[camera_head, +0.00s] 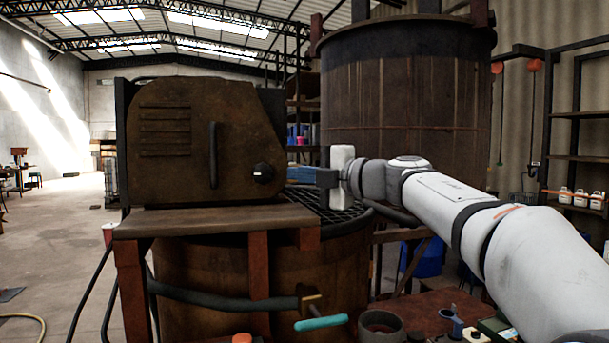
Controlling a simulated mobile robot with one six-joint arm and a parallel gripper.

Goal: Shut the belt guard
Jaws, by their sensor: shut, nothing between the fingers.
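The wooden ledge (215,218) juts out below the guard. The lower wooden vat (200,275) has a dark grate (330,210) on top. A tall vat (405,100) stands behind my arm. A pipe with a teal-handled valve (321,323) crosses the front. Open floor lies at the left.

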